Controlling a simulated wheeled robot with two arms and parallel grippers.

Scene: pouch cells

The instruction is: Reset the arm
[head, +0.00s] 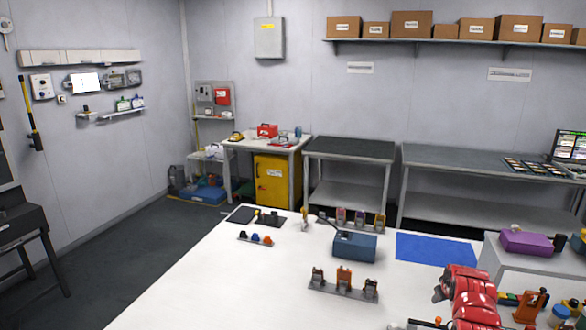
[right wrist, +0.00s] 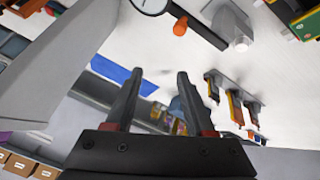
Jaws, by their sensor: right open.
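My right arm (head: 468,295) is red and comes in at the lower right of the head view, over the right part of the white table (head: 200,290). My right gripper (right wrist: 157,85) shows in the right wrist view with its two dark fingers apart and nothing between them. In the head view I cannot make out its fingertips. My left arm and gripper are not in view.
The table holds a blue box (head: 354,247), a front rack (head: 343,291), a blue mat (head: 437,249), a black mat (head: 240,215) and a small rack of coloured pieces (head: 255,239). A purple box (head: 526,242) stands at right. The table's left front is clear.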

